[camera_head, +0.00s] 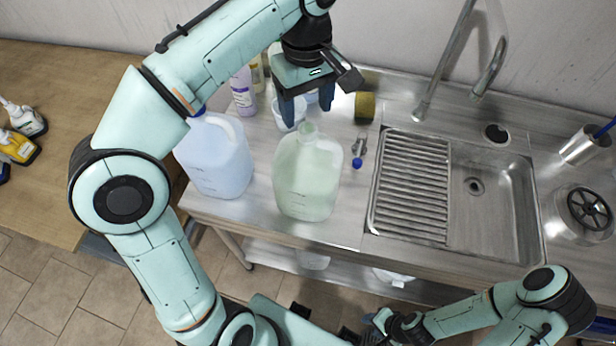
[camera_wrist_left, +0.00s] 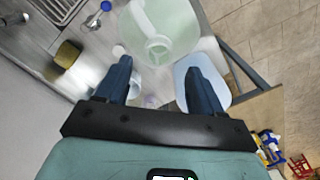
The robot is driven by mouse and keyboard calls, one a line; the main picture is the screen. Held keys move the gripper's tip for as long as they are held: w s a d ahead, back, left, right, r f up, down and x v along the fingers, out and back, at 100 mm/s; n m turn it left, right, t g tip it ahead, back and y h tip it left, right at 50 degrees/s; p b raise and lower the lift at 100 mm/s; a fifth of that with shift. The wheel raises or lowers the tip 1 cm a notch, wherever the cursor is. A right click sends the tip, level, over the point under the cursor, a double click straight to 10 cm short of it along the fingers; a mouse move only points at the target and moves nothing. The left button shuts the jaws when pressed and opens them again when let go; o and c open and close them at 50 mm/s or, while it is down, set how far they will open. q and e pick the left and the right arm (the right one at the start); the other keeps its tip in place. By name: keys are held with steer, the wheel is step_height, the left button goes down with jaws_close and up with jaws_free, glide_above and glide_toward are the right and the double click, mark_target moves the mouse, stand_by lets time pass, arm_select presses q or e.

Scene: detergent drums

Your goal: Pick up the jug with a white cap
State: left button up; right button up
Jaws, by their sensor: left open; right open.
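My right gripper (camera_head: 378,325) is open at the bottom, partly unclear.
A lilac bottle (camera_head: 243,92), a white cup (camera_head: 290,113) and a yellow sponge (camera_head: 365,106) stand behind the jugs. A blue-ended metal item (camera_head: 358,155) lies right of the green jug. The sink (camera_head: 490,195) and faucet (camera_head: 455,70) are further right.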

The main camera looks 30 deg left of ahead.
mark_target(307, 130)
arm_select(q)
steer(key=shift+w+f+b, duration=0.25)
steer(key=shift+f+b, duration=0.05)
steer(key=shift+f, duration=0.85)
steer(key=f, duration=0.1)
steer(key=f+b, duration=0.1)
steer(key=f, duration=0.2)
steer(key=shift+s+f, duration=0.25)
arm_select(e)
steer(key=f, duration=0.1)
steer(key=s+f, duration=0.1)
steer(key=f, duration=0.1)
steer(key=shift+s, duration=0.25)
arm_select(q)
steer(key=shift+w, duration=0.1)
jaws_close()
